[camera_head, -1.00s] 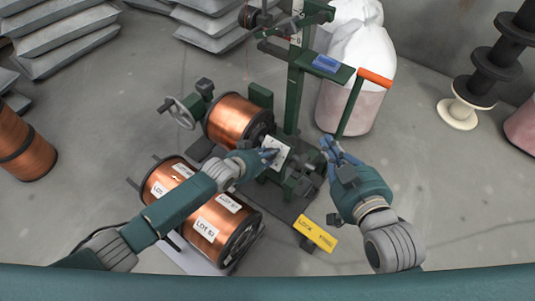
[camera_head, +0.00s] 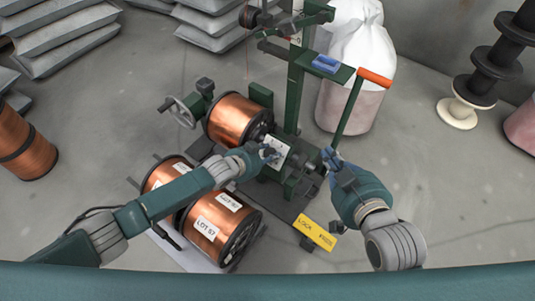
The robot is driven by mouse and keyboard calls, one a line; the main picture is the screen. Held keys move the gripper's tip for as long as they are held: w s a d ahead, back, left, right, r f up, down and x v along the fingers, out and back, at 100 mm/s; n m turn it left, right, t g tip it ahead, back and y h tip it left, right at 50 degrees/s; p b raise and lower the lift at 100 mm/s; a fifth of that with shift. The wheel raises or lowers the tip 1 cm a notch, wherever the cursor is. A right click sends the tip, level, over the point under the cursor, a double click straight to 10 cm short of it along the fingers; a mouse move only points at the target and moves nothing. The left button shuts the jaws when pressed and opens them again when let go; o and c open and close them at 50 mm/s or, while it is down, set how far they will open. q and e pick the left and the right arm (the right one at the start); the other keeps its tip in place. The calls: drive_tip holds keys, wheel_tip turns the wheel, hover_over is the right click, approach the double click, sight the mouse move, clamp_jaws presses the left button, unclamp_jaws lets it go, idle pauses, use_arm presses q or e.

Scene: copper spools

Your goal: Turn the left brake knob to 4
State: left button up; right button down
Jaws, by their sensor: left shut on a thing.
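The brake knob panel is a small white plate (camera_head: 278,149) with dark marks on the front of the green machine (camera_head: 296,88). My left gripper (camera_head: 268,152) is at the left part of this plate, shut on the left brake knob, which its fingers hide. The knob's pointer and the numbers cannot be read. My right gripper (camera_head: 330,158) is to the right of the plate, beside the machine's lower right side and apart from the plate. Its fingertips are too small to tell open from shut.
A copper spool (camera_head: 232,120) is mounted on the machine, left of the plate. Labelled copper spools (camera_head: 206,228) lie below my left arm. A yellow tag (camera_head: 315,235) lies near the machine's base. An orange-handled lever (camera_head: 374,77) rises at right, before a white sack (camera_head: 356,50).

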use_arm(q)
drive_tip(key=shift+s+a+f, duration=0.1)
drive_tip(key=shift+a+f, duration=0.05)
drive_tip(key=shift+f, duration=0.1)
drive_tip(key=o, duration=1.1)
drive_tip(key=shift+c, duration=0.2)
drive_tip(key=shift+o, duration=0.4)
drive_tip(key=shift+r, duration=0.1)
drive_tip(key=shift+r, duration=0.1)
drive_tip(key=shift+s+a+r, duration=0.2)
drive_tip(key=shift+s+r, duration=0.05)
drive_tip(key=v, duration=1.1)
